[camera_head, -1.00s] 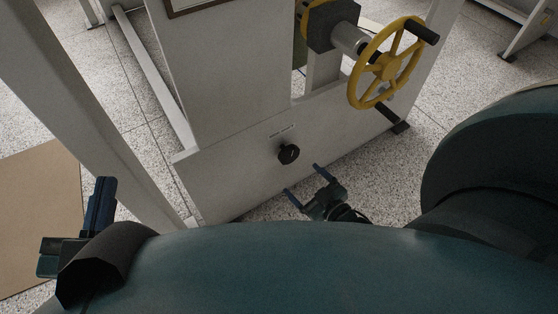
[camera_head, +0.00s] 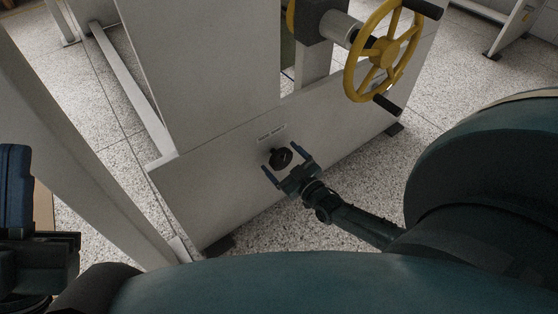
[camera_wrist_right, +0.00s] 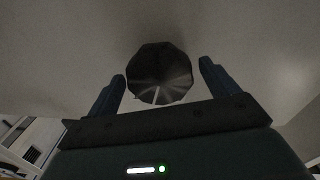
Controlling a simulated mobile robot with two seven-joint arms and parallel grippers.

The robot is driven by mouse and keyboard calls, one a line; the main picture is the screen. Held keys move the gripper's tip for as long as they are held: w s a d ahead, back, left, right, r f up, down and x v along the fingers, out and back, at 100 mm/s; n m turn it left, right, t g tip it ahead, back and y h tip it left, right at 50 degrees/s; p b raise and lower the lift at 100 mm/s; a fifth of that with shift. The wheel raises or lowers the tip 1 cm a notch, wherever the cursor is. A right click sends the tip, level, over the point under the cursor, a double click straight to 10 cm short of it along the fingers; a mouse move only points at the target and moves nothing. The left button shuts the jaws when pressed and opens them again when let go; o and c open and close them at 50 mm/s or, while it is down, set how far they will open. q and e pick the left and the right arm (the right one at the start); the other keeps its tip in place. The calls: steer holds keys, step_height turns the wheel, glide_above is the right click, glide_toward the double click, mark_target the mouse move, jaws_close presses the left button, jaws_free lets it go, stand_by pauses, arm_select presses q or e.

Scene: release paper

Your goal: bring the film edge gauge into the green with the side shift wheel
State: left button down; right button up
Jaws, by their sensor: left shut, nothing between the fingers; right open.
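The small black knob (camera_head: 281,158) sits on the lower white panel of the machine, under a small label whose text is too small to read. My right gripper (camera_head: 284,166) is open, with its two blue fingers on either side of the knob. In the right wrist view the dark faceted knob (camera_wrist_right: 160,74) stands between the open fingertips (camera_wrist_right: 163,70), with gaps on both sides; a pale line marks its lower face. My left gripper (camera_head: 14,185) is shut and empty at the left edge. No film edge gauge is in view.
A yellow handwheel (camera_head: 383,54) with black handles stands above and right of the knob. The white machine panel (camera_head: 215,185) stands on speckled floor. A pale slanted post (camera_head: 75,140) rises between my left gripper and the panel.

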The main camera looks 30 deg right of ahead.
steer(key=shift+w+a, duration=0.1)
steer(key=shift+w, duration=0.85)
arm_select(q)
steer(key=shift+s+r+m+h, duration=0.2)
steer(key=shift+r+m+h, duration=0.3)
steer(key=shift+m+h, duration=0.2)
arm_select(e)
steer(key=c, duration=1)
steer(key=shift+m, duration=0.4)
